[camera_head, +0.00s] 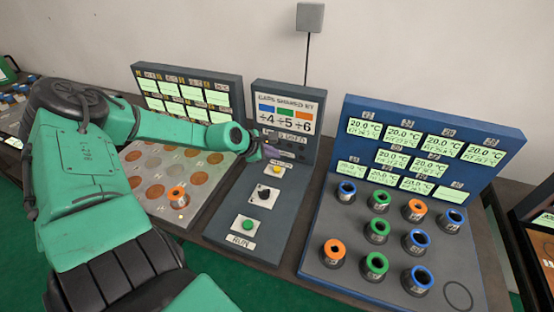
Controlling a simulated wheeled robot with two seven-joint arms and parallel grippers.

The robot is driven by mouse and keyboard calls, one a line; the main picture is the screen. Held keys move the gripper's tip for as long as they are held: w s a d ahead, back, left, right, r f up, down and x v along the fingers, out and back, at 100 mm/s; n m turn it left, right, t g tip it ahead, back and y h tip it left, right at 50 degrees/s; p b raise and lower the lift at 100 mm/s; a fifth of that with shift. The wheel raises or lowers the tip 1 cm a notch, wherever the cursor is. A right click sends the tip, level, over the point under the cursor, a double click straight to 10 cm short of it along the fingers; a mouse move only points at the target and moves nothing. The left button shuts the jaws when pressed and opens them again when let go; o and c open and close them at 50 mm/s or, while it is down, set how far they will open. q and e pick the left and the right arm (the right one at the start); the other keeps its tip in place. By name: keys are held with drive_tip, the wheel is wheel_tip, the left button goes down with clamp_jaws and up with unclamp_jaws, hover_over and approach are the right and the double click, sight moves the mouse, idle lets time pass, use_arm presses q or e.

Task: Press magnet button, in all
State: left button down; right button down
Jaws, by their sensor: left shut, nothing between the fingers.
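The middle control panel (225,218) has a yellow button (276,170), a black selector knob (265,192) and a green button (248,224) with a RUN plate below it. The small labels by the yellow button are too small to read, so I cannot tell which button is the magnet one. My left gripper (257,153) is shut and empty, just up and left of the yellow button. I cannot tell if it touches the panel. My right gripper is not in view.
The upright sign (314,100) shows blue, green and orange bars. A plate with round copper and grey spots (190,152) lies left, with one orange-ringed piece (176,196). A right-hand board (450,275) holds several ringed cylinders before temperature displays (403,133).

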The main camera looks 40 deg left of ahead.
sight(274, 172)
use_arm(q)
wheel_tip(274, 172, down, 4)
drive_tip(key=b, duration=0.2)
drive_tip(key=shift+w+r+b, duration=0.1)
drive_tip(key=shift+r+b, duration=0.1)
drive_tip(key=shift+b, duration=0.1)
drive_tip(key=shift+r, duration=0.1)
idle(1.4)
drive_tip(key=shift+f+b, duration=0.4)
drive_tip(key=shift+b, duration=0.05)
drive_tip(key=shift+f+b, duration=0.5)
idle(0.5)
drive_tip(key=shift+r, duration=0.1)
drive_tip(key=shift+r+p, duration=0.7)
drive_tip(key=shift+r, duration=0.1)
drive_tip(key=shift+r, duration=0.1)
